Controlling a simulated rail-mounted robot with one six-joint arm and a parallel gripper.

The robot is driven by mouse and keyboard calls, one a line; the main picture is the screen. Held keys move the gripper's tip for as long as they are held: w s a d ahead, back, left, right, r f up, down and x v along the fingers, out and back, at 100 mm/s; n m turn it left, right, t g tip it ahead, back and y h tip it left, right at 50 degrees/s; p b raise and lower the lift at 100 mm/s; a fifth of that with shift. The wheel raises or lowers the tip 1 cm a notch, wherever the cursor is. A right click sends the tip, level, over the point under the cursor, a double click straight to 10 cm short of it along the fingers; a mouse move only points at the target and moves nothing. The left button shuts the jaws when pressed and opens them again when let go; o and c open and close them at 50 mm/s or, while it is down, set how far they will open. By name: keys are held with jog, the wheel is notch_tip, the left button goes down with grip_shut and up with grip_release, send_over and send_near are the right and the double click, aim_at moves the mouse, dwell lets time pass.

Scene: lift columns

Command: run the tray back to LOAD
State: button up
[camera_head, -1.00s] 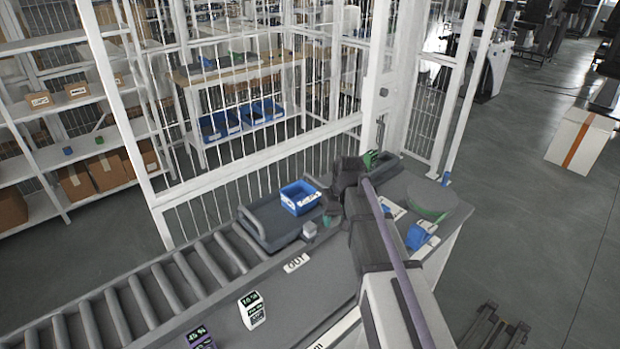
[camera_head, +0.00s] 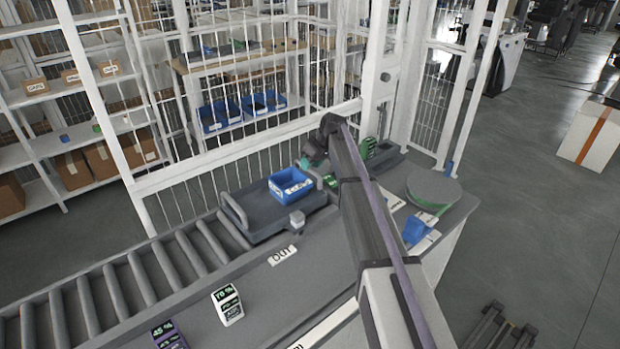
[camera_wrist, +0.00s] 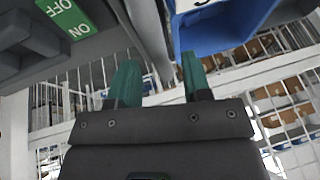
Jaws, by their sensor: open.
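A dark grey tray (camera_head: 262,224) with raised end handles sits at the right end of the roller conveyor, behind the OUT label (camera_head: 282,255). A blue bin (camera_head: 290,193) with a white label stands on the tray; part of it shows at the top of the wrist view (camera_wrist: 228,28). My gripper (camera_head: 311,162) is beyond the bin's right back side, partly hidden by my arm in the head view. In the wrist view its two teal fingers (camera_wrist: 161,80) are apart with nothing between them. I cannot see a label reading LOAD.
A green ON/OFF plate (camera_wrist: 68,14) on a dark housing is close to the gripper. The roller conveyor (camera_head: 130,285) runs empty to the left. Percentage displays (camera_head: 228,305) stand on the front counter. A round grey-green disc (camera_head: 434,188) lies right. White caging (camera_head: 245,152) stands behind.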

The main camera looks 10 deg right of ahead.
jog(key=shift+x, duration=0.8)
jog(key=shift+r, duration=0.2)
grip_shut()
